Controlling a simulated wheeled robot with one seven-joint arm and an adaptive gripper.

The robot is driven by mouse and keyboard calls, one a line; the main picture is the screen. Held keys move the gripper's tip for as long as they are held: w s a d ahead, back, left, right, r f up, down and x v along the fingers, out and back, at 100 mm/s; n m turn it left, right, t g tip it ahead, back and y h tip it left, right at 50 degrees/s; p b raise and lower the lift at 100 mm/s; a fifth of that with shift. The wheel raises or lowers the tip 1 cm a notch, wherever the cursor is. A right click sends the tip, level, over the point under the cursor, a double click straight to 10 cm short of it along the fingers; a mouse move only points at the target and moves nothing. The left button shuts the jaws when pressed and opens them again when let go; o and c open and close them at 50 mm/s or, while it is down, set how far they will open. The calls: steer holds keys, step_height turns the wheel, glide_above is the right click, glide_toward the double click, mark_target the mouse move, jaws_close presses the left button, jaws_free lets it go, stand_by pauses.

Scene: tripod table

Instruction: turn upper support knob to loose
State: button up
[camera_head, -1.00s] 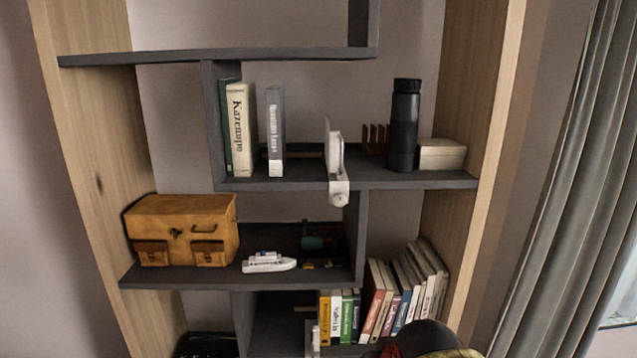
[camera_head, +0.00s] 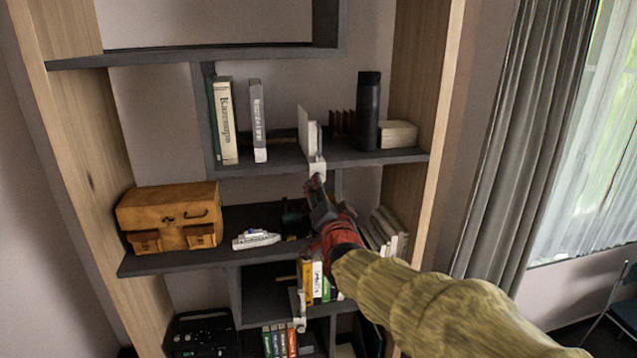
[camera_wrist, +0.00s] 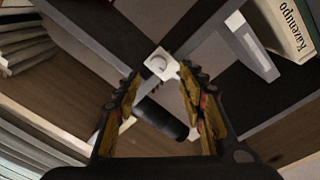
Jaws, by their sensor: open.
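The upper support is a white bracket (camera_head: 317,168) clamped on the front edge of the upper shelf, with a white plate standing above it. Its round white knob (camera_wrist: 159,65) shows in the wrist view, just beyond and between the fingertips. My gripper (camera_head: 317,188) is just below and in front of the bracket in the head view and covers part of it. In the wrist view my gripper (camera_wrist: 160,80) has its two yellow-padded fingers apart, with a gap between them and nothing held. I cannot tell whether a fingertip touches the bracket.
A second white bracket (camera_head: 300,312) is on a lower shelf. A black flask (camera_head: 368,110), a pale box (camera_head: 398,134) and upright books (camera_head: 258,120) stand on the upper shelf. A tan case (camera_head: 170,217) and toy ship (camera_head: 256,239) sit below. A curtain (camera_head: 525,130) hangs right.

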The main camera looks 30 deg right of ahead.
steer(key=p+x, duration=0.1)
steer(key=x, duration=0.5)
steer(key=shift+s+d+f, duration=0.1)
steer(key=shift+c, duration=1)
steer(key=c, duration=0.7)
jaws_close()
